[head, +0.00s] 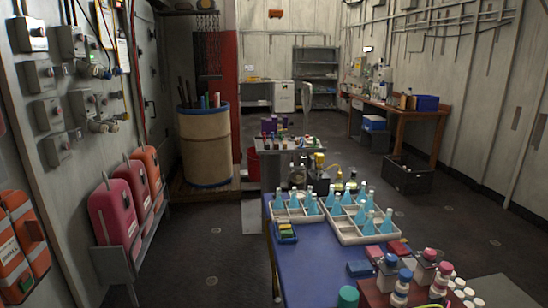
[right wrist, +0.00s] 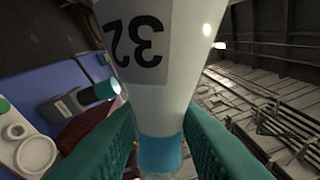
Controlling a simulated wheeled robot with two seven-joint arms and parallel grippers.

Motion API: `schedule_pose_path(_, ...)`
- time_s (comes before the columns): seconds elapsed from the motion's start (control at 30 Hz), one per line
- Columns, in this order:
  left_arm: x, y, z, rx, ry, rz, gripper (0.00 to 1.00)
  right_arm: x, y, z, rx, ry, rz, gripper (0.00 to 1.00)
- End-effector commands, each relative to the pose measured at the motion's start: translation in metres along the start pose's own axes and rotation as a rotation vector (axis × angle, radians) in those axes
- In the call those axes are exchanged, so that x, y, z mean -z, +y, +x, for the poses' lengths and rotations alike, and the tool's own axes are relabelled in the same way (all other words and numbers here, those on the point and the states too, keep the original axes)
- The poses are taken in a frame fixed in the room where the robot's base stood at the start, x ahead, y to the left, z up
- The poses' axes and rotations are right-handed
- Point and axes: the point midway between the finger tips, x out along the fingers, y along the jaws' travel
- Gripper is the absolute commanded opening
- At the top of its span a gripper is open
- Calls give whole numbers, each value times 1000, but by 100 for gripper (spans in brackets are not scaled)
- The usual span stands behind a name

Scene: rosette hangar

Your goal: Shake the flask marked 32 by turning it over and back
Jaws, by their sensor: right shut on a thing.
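The flask marked 32 (right wrist: 165,75) fills the middle of the right wrist view. The green fingers of my right gripper (right wrist: 160,140) are shut on this narrow part. The flask looks tilted well away from upright; I cannot tell the exact angle. Neither gripper shows in the head view, and I do not make out this flask there.
On the blue table (head: 308,264) stands a white divided tray (head: 357,239) with several blue-filled flasks; another tray and a small blue rack (head: 286,238) are beside it. White bottles with coloured caps (head: 401,287) crowd the near right. Bare table top lies at the near left.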

Motion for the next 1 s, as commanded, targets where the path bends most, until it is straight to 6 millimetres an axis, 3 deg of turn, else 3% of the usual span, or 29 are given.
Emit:
schedule_pose_path(0.2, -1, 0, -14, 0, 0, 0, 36, -2, -3, 0, 1, -27, -461, 0)
schedule_pose_path(0.37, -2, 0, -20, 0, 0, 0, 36, -2, -3, 0, 1, -33, -626, 0)
schedule_pose_path(0.6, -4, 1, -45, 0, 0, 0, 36, -2, -5, 0, 1, -54, -1104, 0)
schedule_pose_path(1.0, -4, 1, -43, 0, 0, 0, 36, 0, 0, 0, 2, -55, -1164, 0)
